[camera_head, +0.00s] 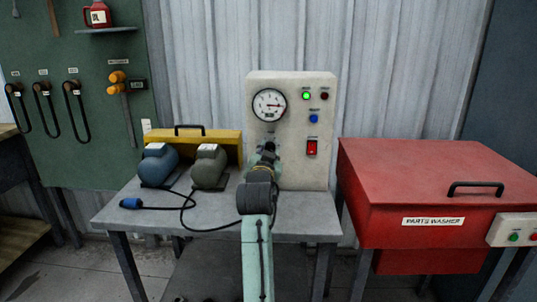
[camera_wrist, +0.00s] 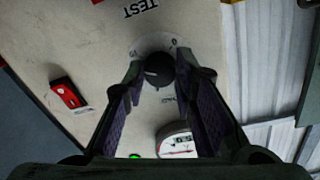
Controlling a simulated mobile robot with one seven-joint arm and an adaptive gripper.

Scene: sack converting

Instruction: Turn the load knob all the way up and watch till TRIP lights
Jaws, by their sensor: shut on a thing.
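The pale test panel (camera_head: 325,170) stands upright at the back of the grey table. The dark round load knob (camera_wrist: 159,69) is low on its face, between the fingertips of my gripper (camera_wrist: 161,76), which is shut on it. In the head view my gripper (camera_head: 267,157) and arm hide most of the knob. Above it is a round gauge (camera_head: 269,105) with its needle pointing right. A green lamp (camera_head: 306,96) is lit. Beside it a dark red lamp (camera_head: 324,96) looks unlit; its label is too small to read.
A blue button (camera_head: 314,118) and a red rocker switch (camera_head: 311,147) sit right of the knob. A blue motor (camera_head: 158,165), a grey motor (camera_head: 209,167) and a yellow case (camera_head: 228,143) stand left on the table (camera_head: 310,222). A red parts washer (camera_head: 400,200) is at right.

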